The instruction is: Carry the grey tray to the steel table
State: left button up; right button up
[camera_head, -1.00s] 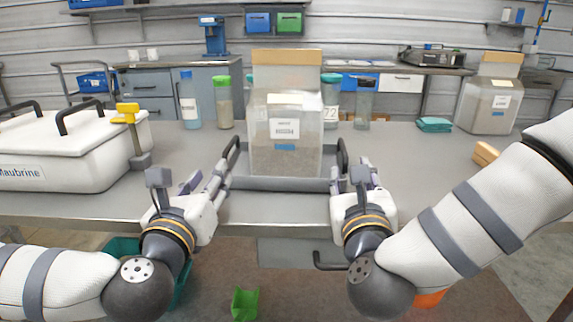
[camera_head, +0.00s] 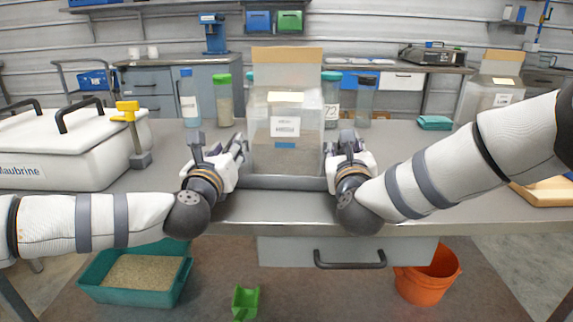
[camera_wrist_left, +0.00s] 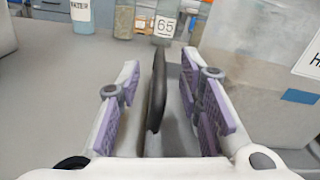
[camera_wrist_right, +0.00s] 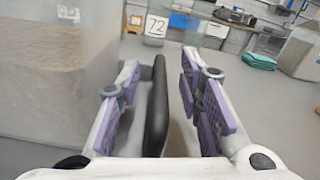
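The grey tray (camera_head: 283,182) lies on a grey metal-topped table (camera_head: 300,208), with a clear substrate hopper (camera_head: 287,130) standing in it. My left gripper (camera_head: 240,146) is at the tray's left side. In the left wrist view its open fingers stand on either side of the dark left handle (camera_wrist_left: 157,90), with gaps visible. My right gripper (camera_head: 335,148) is at the tray's right side. In the right wrist view its open fingers likewise straddle the dark right handle (camera_wrist_right: 157,105). In the head view the grippers hide both handles. I cannot tell which surface is the steel table.
A white lidded box (camera_head: 70,150) and a yellow-topped clamp (camera_head: 130,125) stand left on the table. Bottles (camera_head: 190,98) stand behind the tray. A second hopper (camera_head: 490,95) and a wooden block (camera_head: 548,190) are at right. A teal bin (camera_head: 135,275) and orange bucket (camera_head: 428,275) are below.

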pick_arm(q)
grip_shut()
pick_arm(e)
grip_shut()
pick_arm(q)
jog(key=shift+r, duration=0.2)
pick_arm(e)
jog(key=shift+r, duration=0.2)
